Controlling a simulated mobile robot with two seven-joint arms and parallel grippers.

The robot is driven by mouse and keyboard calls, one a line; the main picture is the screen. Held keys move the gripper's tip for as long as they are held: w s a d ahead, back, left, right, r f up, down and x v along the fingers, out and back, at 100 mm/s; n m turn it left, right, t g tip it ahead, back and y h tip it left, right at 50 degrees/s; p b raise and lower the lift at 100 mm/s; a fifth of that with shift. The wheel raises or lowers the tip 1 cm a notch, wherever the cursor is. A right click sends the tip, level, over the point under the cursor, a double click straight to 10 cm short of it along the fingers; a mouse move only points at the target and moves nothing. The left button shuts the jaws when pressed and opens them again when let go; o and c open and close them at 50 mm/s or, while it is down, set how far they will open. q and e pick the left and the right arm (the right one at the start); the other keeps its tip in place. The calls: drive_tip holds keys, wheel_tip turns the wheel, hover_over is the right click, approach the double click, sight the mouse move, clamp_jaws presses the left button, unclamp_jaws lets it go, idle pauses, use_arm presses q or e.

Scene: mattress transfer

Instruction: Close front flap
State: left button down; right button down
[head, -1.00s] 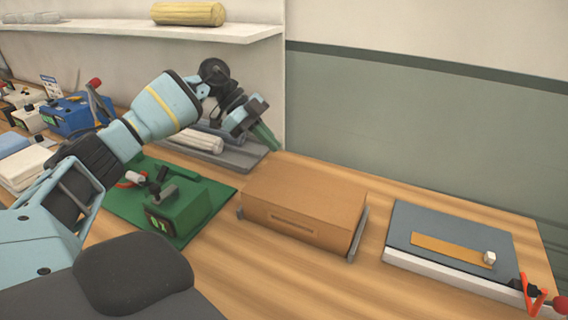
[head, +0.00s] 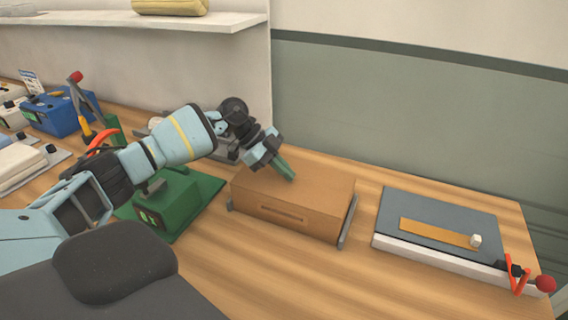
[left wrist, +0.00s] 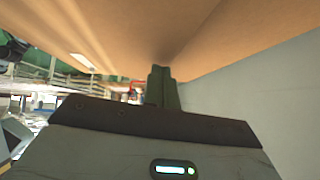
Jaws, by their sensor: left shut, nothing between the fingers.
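The brown cardboard box (head: 325,195) sits on the wooden table with a narrow slot on its front face. Its top looks flat and closed; I cannot make out the separate flaps. My left gripper (head: 286,171) is shut and empty, its green fingers pointing down at the box's top near the back. In the left wrist view the shut fingers (left wrist: 162,84) point at the brown box surface (left wrist: 225,38). Whether the tips touch the cardboard or hover just above it, I cannot tell. My right gripper is not in view.
Grey rails flank the box. A green device (head: 170,205) on a green mat stands to its left. A grey and white board (head: 440,213) with an orange strip lies to its right. A blue case (head: 58,112) is at the far left. The table in front is clear.

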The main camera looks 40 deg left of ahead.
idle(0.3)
